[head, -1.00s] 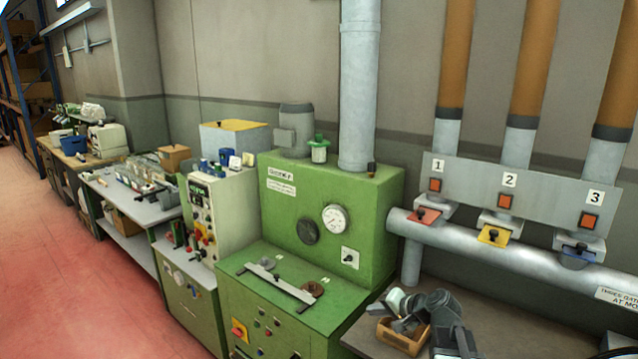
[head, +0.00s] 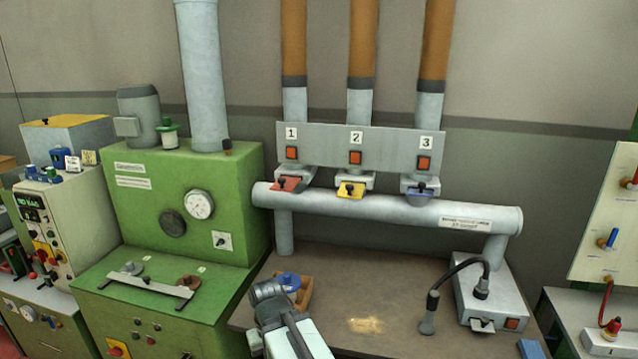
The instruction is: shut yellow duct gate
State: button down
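The yellow duct gate (head: 351,190) is a yellow plate with a black knob, under the number 2 on the grey panel. It sits where the middle duct meets the horizontal grey pipe (head: 385,210). The plate sticks out toward me from its housing. A red gate (head: 287,184) is to its left under number 1, and a blue gate (head: 418,193) is to its right under number 3. My gripper (head: 268,292) is low in the view, over the bench, below and left of the yellow gate and apart from it. Its fingers are too unclear to tell whether they are open.
A wooden box with a blue item (head: 289,281) lies beside my arm on the bench (head: 345,270). A grey box with a bent hose (head: 490,295) stands at the bench's right. The green machine (head: 180,200) stands left. The space before the gates looks free.

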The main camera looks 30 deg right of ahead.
aim_at(352, 183)
jog(key=k, duration=1.35)
jog(key=u, duration=0.25)
jog(key=i, duration=0.6)
jog(key=u, duration=0.55)
jog(key=i, duration=1.4)
jog(key=z, duration=0.7)
jog(key=k, duration=0.75)
jog(key=z, duration=0.2)
jog(key=i, duration=0.75)
jog(key=u, duration=0.1)
